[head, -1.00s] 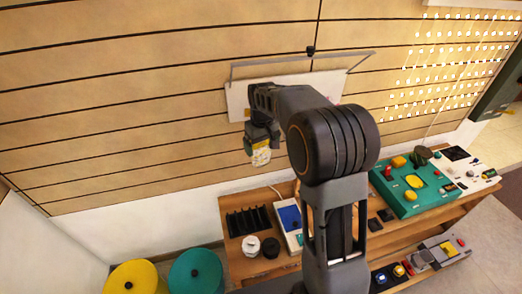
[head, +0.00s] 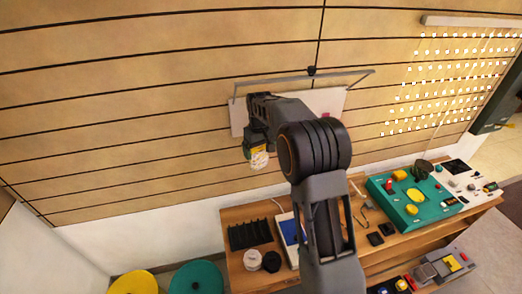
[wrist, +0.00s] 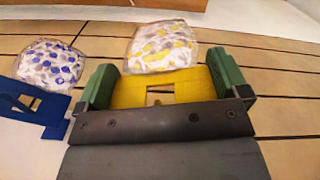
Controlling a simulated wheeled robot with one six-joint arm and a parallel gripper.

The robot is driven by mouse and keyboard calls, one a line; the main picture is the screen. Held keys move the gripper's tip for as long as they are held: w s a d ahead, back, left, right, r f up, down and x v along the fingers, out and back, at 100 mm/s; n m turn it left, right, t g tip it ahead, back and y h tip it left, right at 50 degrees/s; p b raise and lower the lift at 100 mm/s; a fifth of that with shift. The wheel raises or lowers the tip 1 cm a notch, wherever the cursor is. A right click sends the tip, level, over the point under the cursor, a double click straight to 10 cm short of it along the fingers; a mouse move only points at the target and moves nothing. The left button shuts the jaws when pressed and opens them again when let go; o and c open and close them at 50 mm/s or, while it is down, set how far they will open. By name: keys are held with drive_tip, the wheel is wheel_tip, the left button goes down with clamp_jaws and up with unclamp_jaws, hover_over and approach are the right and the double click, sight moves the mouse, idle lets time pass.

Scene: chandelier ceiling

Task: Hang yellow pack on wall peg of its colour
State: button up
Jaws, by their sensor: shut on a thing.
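The yellow pack (head: 259,157) hangs from my gripper (head: 258,138) in front of the slatted wall, below the left end of the white wall panel (head: 238,118). In the wrist view the green finger pads of my gripper (wrist: 165,82) are shut on the pack's yellow header card, which has a slot in it. The clear bag of yellow bits (wrist: 163,47) sticks out beyond the fingers. A blue pack (wrist: 50,65) with a blue header card (wrist: 36,112) is at the left of the wrist view, apart from my gripper. I cannot make out a yellow peg; my arm covers much of the panel.
A grey bar (head: 300,79) runs along the top of the panel. Below is a wooden bench (head: 236,268) with a black rack (head: 250,234) and a green console (head: 412,201). A yellow drum (head: 134,283) and a green drum (head: 197,277) stand at lower left.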

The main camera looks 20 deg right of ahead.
drive_tip(key=shift+w+p, duration=1.25)
drive_tip(key=shift+w, duration=0.85)
drive_tip(key=shift+w+f+p, duration=0.4)
drive_tip(key=shift+w+f, duration=0.1)
drive_tip(key=shift+w, duration=0.05)
drive_tip(key=o, duration=0.8)
drive_tip(key=shift+f, duration=0.1)
